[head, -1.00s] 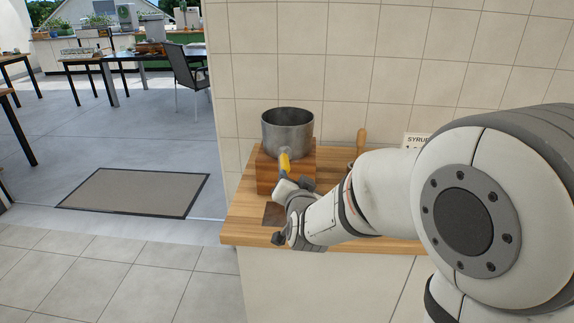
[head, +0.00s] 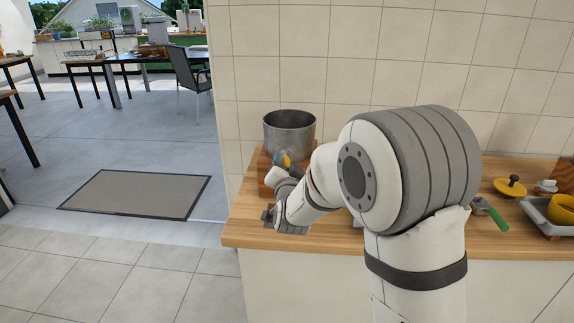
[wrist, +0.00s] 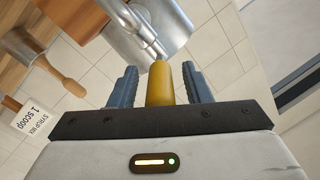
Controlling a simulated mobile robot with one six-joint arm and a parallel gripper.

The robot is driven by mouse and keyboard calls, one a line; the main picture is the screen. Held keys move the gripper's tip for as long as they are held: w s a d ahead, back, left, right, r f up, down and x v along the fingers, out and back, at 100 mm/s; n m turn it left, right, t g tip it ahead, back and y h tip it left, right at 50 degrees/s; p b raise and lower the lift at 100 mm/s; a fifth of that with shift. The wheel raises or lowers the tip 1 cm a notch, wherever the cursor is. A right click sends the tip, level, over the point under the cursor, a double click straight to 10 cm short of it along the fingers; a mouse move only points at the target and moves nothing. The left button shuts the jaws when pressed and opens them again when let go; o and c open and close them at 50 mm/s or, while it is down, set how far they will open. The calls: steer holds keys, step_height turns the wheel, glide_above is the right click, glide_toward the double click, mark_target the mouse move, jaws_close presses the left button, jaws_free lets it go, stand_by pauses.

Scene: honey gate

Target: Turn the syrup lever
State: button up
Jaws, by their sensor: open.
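The metal pot (head: 289,130) sits on a wooden block (head: 264,160) at the left end of the counter. Its yellow syrup lever (head: 283,160) shows at the pot's front, partly hidden by my gripper (head: 278,174). In the wrist view the lever (wrist: 160,85) points from the metal spout (wrist: 150,48) toward my gripper (wrist: 160,84). The blue-grey fingers are open, one on each side of the lever. A small gap shows on either side of it.
A wooden-handled tool (wrist: 62,76) and a syrup mix card (wrist: 30,118) are at the left in the wrist view. On the counter's right are a yellow lid (head: 510,187), a green-handled tool (head: 495,215) and a yellow bowl (head: 562,210) on a tray.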

jaws_close()
stand_by(0.4)
steer(key=shift+d, duration=0.1)
